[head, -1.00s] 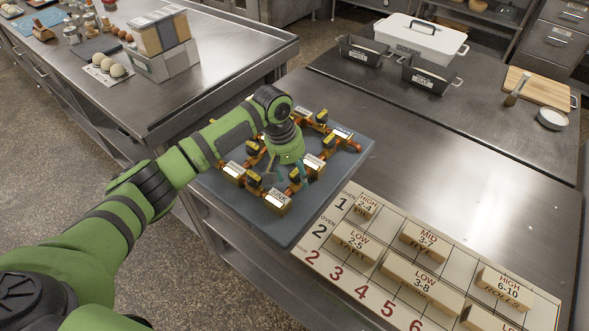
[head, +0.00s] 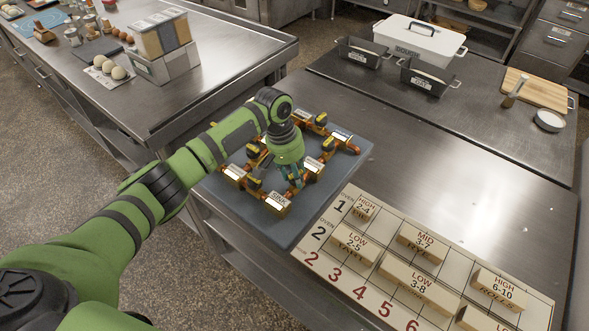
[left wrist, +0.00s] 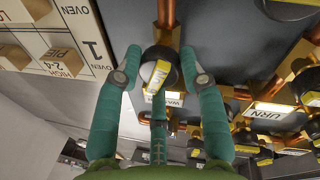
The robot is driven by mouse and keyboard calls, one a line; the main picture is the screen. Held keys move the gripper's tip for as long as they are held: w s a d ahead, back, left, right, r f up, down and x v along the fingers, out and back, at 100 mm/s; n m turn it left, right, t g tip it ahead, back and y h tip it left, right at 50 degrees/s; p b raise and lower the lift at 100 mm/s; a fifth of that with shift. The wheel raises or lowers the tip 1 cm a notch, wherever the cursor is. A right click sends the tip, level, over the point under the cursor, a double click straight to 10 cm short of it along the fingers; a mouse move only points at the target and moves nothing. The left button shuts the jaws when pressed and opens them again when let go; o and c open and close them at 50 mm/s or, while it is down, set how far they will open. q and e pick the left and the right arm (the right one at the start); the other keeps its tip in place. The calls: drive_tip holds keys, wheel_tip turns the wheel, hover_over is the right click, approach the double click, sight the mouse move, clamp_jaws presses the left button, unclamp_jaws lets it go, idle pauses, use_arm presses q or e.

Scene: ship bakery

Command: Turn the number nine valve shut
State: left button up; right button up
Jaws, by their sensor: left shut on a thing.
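A dark board (head: 288,232) carries copper pipes, white-labelled brass boxes and several black valve knobs with yellow handles. My left gripper (head: 294,184) points down among the valves, just above the box labelled SINK (head: 277,203). In the left wrist view, my left gripper (left wrist: 160,62) has its fingers around a black valve knob (left wrist: 160,70) with a yellow handle, and is shut on it. Its number is too small to read. A label below it is partly hidden by a finger. A box labelled URN (left wrist: 270,110) lies to its right. My right gripper is not in view.
A white oven chart (head: 330,257) with wooden label blocks lies right of the board, close to it. A white dough box (head: 420,38) and dark tins (head: 363,52) stand farther back. The steel counter (head: 440,165) between them is mostly clear.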

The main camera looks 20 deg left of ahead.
use_arm(q)
drive_tip(key=m, duration=0.3)
drive_tip(key=shift+f+g, duration=0.1)
drive_tip(key=shift+g, duration=0.2)
drive_tip(key=m, duration=0.2)
drive_tip(key=shift+m+g, duration=0.3)
drive_tip(key=m+b, duration=0.1)
drive_tip(key=m, duration=0.3)
drive_tip(key=shift+f+g+y, duration=0.1)
drive_tip(key=shift+g+y, duration=0.3)
drive_tip(key=m+b, duration=0.1)
drive_tip(key=m, duration=0.3)
drive_tip(key=shift+w+m+y, duration=0.1)
drive_tip(key=shift+m+y, duration=0.2)
drive_tip(key=o, duration=1.1)
drive_tip(key=shift+c, duration=0.2)
drive_tip(key=shift+o, duration=0.3)
drive_tip(key=shift+r, duration=0.2)
